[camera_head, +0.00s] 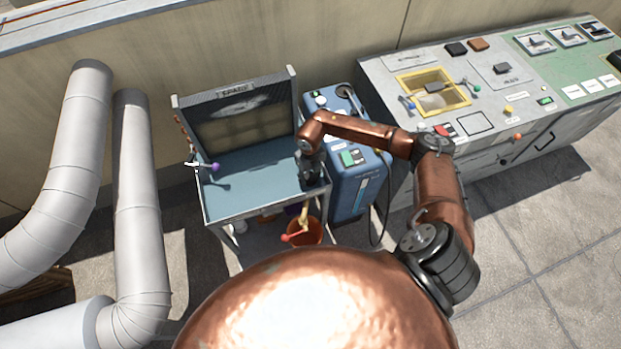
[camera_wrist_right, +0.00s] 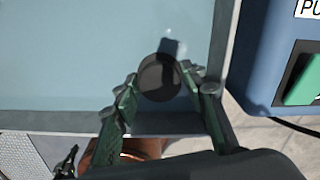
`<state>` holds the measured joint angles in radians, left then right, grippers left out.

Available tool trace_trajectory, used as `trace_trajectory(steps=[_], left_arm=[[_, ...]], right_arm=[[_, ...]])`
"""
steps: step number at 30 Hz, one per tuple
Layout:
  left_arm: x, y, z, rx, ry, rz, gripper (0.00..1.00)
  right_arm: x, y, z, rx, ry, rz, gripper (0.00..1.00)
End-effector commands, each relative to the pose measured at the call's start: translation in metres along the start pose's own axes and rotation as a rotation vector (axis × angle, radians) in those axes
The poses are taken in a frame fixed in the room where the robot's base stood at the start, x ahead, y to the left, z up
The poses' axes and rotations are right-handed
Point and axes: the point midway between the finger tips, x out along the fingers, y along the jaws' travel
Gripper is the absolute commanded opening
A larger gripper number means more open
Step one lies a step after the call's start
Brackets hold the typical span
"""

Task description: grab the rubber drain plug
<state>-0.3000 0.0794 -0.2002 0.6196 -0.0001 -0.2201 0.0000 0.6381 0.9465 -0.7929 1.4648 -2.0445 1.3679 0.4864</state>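The rubber drain plug (camera_wrist_right: 158,80) is a dark round disc with a darker knob or shadow at its top edge in the right wrist view. It is near the front right corner of the blue bench top (camera_head: 250,172). My right gripper (camera_head: 312,178) hangs over that corner. In the wrist view its two green-padded fingers (camera_wrist_right: 161,76) are spread, one on each side of the plug, with small gaps showing. In the head view the gripper hides the plug. My left gripper is not in view.
A blue machine (camera_head: 352,185) stands close right of the bench. A purple knob (camera_head: 214,167) is at the bench's left. An orange bucket (camera_head: 305,233) sits below. A grey control console (camera_head: 500,95) is at right; large pipes (camera_head: 138,200) are at left.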

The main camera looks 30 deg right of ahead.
Motion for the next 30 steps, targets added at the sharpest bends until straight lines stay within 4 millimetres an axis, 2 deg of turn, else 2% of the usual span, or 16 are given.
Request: trace_trajectory(steps=[7, 14, 19, 25, 30], left_arm=[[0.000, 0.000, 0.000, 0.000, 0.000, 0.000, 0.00], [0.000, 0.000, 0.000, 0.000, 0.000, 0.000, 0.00], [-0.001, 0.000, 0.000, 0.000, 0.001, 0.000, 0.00], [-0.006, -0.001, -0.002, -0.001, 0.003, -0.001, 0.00], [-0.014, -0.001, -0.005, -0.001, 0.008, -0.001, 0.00]], right_arm=[[0.000, 0.000, 0.000, 0.000, 0.000, 0.000, 0.15], [-0.001, 0.000, 0.000, 0.000, 0.000, 0.000, 0.14], [-0.008, 0.000, 0.001, 0.000, -0.001, 0.000, 0.14], [-0.036, -0.001, 0.001, 0.000, -0.004, -0.001, 0.14], [-0.071, 0.022, -0.022, -0.006, -0.004, 0.001, 0.14]])
